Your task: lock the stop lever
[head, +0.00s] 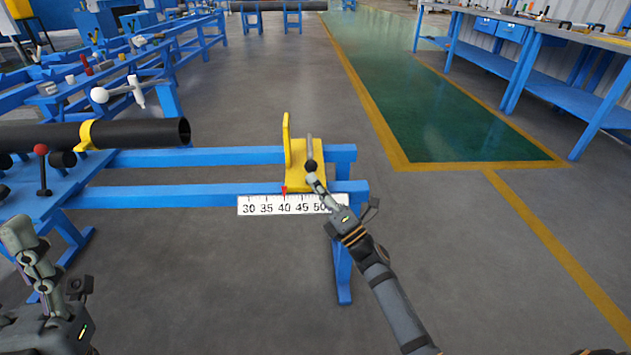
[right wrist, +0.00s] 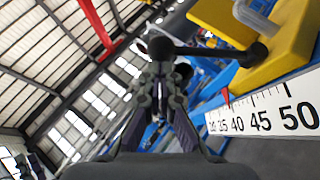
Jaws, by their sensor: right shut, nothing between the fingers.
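The yellow stop (head: 297,172) sits on the blue rails, with an upright plate on its left side. The knob (right wrist: 160,48) and rod (right wrist: 210,51) also show in the right wrist view. My right gripper (head: 313,180) is shut and empty, its fingertips at or just beside the knob; I cannot tell whether they touch. My left gripper (head: 18,235) is at the lower left, far from the stop, and its opening is unclear.
A white scale (head: 265,205) runs along the near rail, with a red pointer (head: 284,189) near 40. A black pipe (head: 130,133) lies at the left. A red-knobbed lever (head: 42,165) stands nearer my left gripper. The floor right of the stop is clear.

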